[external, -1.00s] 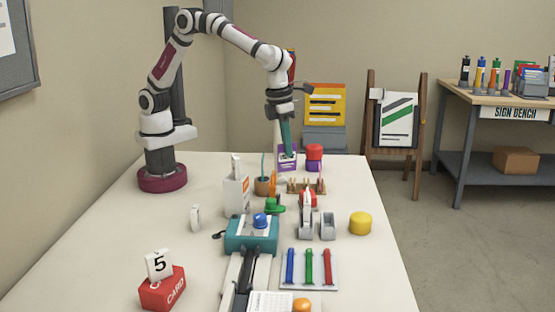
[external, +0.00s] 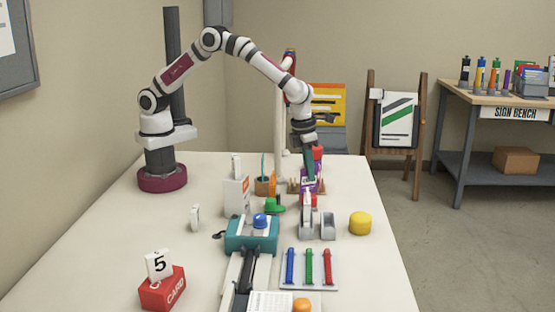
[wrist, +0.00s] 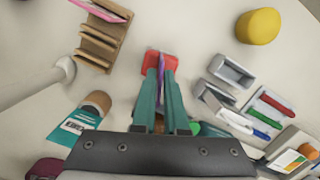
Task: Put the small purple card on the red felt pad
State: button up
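The small purple card (external: 310,181) is held upright between the teal fingers of my gripper (external: 308,172). In the wrist view the card (wrist: 162,67) shows nearly edge-on between the fingertips (wrist: 160,80). The red felt pad (wrist: 152,58) lies directly under and just beyond the fingertips in the wrist view, partly covered by the fingers and card. In the external view the pad is mostly hidden behind the card and the tape dispenser. I cannot tell whether the card's lower edge touches the pad.
A grey tape dispenser (external: 306,219) and a grey holder (external: 328,226) stand just in front. A yellow cylinder (external: 360,223) is to the right. A wooden rack (wrist: 102,38) and a pen cup (external: 264,186) stand nearby. The teal laminator (external: 250,235) is nearer the camera.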

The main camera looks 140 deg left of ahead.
jog(key=shift+o, duration=1.3)
notch_tip(320, 180, up, 12)
jog(key=d, duration=0.2)
jog(key=s+d+r+n, duration=0.5)
jog(key=s+d+n, duration=0.1)
jog(key=s+d, duration=0.45)
jog(key=s+d+f+n, duration=0.1)
jog(key=s+d+n, duration=0.2)
jog(key=s, duration=0.3)
jog(key=s+d+f+n, duration=0.2)
jog(key=s+d+n, duration=0.1)
jog(key=s, duration=0.4)
jog(key=s+d+f+n+g, duration=0.1)
jog(key=s+d+n, duration=0.2)
jog(key=s+n, duration=0.2)
jog(key=shift+s+d+f, duration=0.2)
jog(key=shift+s+d, duration=0.1)
jog(key=shift+s, duration=0.95)
